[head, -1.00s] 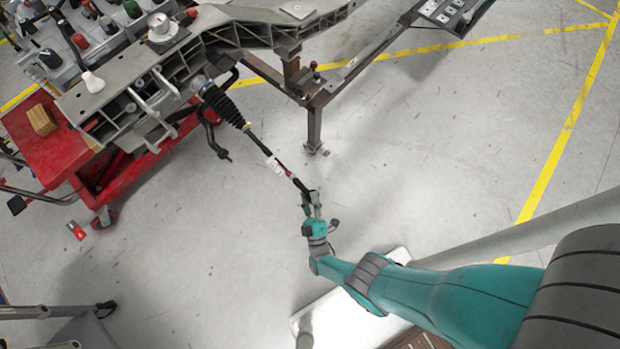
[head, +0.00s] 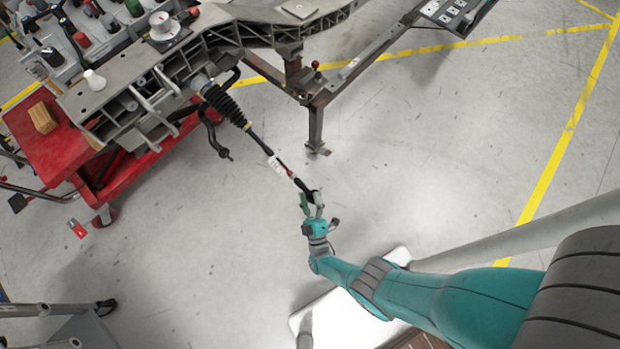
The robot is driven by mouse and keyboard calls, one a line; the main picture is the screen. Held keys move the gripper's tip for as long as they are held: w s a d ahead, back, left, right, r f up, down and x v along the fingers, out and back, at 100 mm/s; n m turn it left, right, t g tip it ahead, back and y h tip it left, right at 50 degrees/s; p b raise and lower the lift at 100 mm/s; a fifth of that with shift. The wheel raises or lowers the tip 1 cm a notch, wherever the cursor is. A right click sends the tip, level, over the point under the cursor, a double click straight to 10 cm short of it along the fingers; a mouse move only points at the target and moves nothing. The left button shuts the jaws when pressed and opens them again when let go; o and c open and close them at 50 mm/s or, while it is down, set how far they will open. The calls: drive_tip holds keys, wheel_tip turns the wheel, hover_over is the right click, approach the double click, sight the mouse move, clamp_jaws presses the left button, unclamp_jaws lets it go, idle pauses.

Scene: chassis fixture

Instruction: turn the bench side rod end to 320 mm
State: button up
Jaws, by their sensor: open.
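The rod (head: 258,143) runs down and right from the black ribbed boot (head: 223,106) on the chassis fixture. It carries a white tag (head: 277,165) and a short red part just past it. Its dark rod end (head: 306,189) is at the lower right tip. My gripper (head: 311,200) is open at the rod end, with its fingers to either side of the tip in this view. I cannot tell whether a finger touches it. The scale or length reading cannot be made out.
The grey chassis fixture (head: 240,32) stands at the upper left on a steel stand with a brown leg (head: 315,128). A red cart (head: 45,150) with a wooden block (head: 43,117) is at the left. A dark curved arm (head: 212,135) hangs beside the boot. Open floor lies right.

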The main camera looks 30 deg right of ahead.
sight(310, 196)
drive_tip(key=shift+w+r, duration=0.1)
drive_tip(key=shift+r, duration=4.9)
drive_tip(key=shift+a, duration=0.1)
drive_tip(key=v, duration=1.2)
drive_tip(key=shift+s+r, duration=0.25)
drive_tip(key=shift+s, duration=0.25)
